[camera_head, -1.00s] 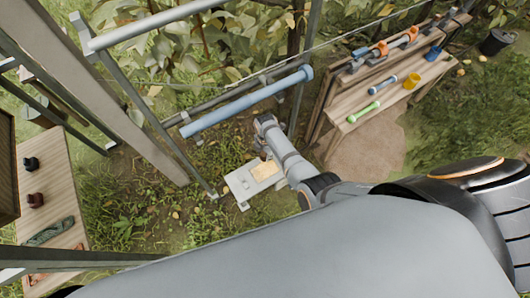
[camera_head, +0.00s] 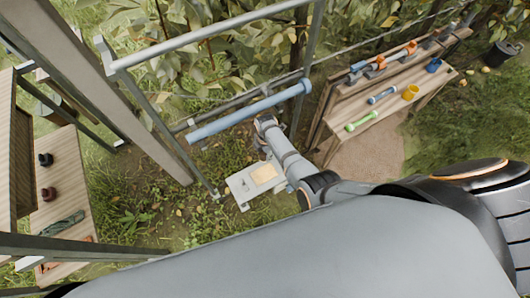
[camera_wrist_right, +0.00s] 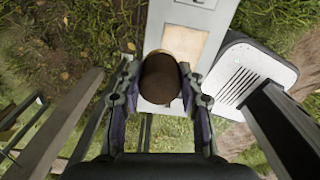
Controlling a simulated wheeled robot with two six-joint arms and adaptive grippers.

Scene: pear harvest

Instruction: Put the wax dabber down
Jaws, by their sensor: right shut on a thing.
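My right gripper shows in the right wrist view (camera_wrist_right: 160,88) with its two fingers on either side of a brown, round-ended thing, which looks like the wax dabber (camera_wrist_right: 161,77). It is shut on it. Behind the dabber in that view is a pale plate with a tan square pad (camera_wrist_right: 185,40). In the head view my right gripper (camera_head: 263,143) is small and partly hidden by its arm, just above the white plate (camera_head: 243,189). The dabber is hard to make out there. My left gripper is not in view.
A wooden bench (camera_head: 372,138) at the right holds several coloured tools. A wooden table (camera_head: 62,190) at the left holds two dark objects and a green item. A blue bar (camera_head: 250,112) and metal posts stand close to the arm.

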